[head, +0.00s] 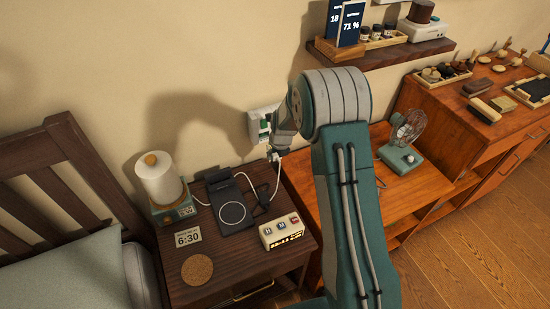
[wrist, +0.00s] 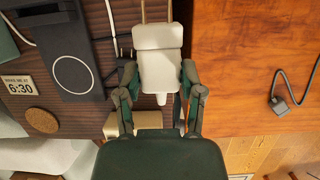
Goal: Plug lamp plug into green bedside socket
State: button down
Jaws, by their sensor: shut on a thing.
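My gripper (wrist: 158,80) is shut on a white plug (wrist: 158,55), with one finger on each side of it. Two brass-coloured pins stick out from the plug's far end, towards the top of the wrist view. In the head view my gripper (head: 281,146) is at the wall, just below and right of the green socket (head: 265,126) in its white wall plate. My arm hides part of that area, and I cannot tell whether the pins touch the socket. The lamp (head: 160,180), with a white cylindrical shade, stands on the nightstand at the left.
The dark nightstand (head: 185,262) holds a black charging pad (head: 232,213), a cork coaster (head: 197,269), a 6:30 card (head: 187,236) and a button box (head: 282,232). A grey plug (wrist: 280,106) lies on the orange wood surface. A fan (head: 405,138) and shelf (head: 385,52) are at right.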

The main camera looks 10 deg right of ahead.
jog(key=shift+w+a, duration=0.25)
jog(key=shift+w, duration=0.85)
jog(key=shift+w+a, duration=0.2)
jog(key=shift+w, duration=0.9)
jog(key=shift+w+a+r, duration=0.1)
jog(key=shift+w+a, duration=0.1)
jog(key=shift+w, duration=1.15)
dwell(1.9)
jog(key=shift+c, duration=0.7)
grip_release()
jog(key=v, duration=1.2)
